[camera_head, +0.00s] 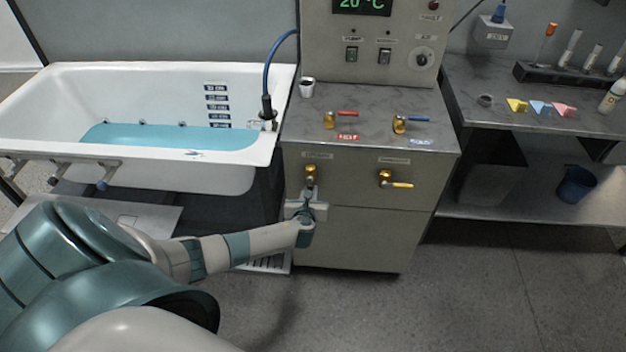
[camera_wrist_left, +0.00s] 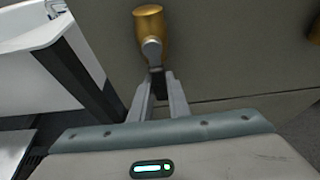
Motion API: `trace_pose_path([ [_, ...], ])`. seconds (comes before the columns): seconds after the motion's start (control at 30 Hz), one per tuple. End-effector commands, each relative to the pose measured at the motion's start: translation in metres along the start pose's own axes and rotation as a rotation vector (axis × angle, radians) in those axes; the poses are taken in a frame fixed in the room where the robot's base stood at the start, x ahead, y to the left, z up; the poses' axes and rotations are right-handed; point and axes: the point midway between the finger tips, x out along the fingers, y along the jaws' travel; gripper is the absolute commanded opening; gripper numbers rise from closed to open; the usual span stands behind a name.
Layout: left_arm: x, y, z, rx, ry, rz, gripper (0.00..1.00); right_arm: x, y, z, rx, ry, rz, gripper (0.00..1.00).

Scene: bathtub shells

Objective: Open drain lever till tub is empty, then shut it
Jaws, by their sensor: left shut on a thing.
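The white tub (camera_head: 255,150) stands at the left with blue water (camera_head: 165,137) lying in its bottom. A brass valve (camera_head: 310,171) sits on the cabinet front under a small label that I cannot read. Its lever points down, and its grey end shows in the left wrist view (camera_wrist_left: 152,50) below the brass body (camera_wrist_left: 149,20). My left gripper (camera_head: 308,193) is shut on this lever just below the valve; its fingers (camera_wrist_left: 158,84) hide the lever's lower part. My right gripper is not in view.
A second brass valve (camera_head: 385,177) with a yellow lever pointing right is on the same cabinet (camera_head: 350,235). Red (camera_head: 346,113) and blue (camera_head: 415,118) handled taps are on top. A small cup (camera_head: 307,88) stands near the blue hose (camera_head: 268,75). Floor ahead is clear.

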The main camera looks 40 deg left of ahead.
Motion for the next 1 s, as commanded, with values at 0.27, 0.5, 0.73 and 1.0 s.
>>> trace_pose_path([
  [0.27,-0.0002,0.0023,-0.0013,0.037,0.002,0.015,0.00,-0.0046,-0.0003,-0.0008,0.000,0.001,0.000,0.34],
  [0.5,-0.0001,0.0028,-0.0015,0.038,0.001,0.016,0.00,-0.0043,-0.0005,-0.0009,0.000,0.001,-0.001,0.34],
  [0.73,0.0000,0.0027,-0.0010,0.037,0.001,0.015,0.34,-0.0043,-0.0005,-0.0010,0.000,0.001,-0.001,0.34],
  [1.0,-0.0011,0.0023,-0.0003,0.035,0.000,0.014,0.34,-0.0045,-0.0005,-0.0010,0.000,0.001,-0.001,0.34],
])
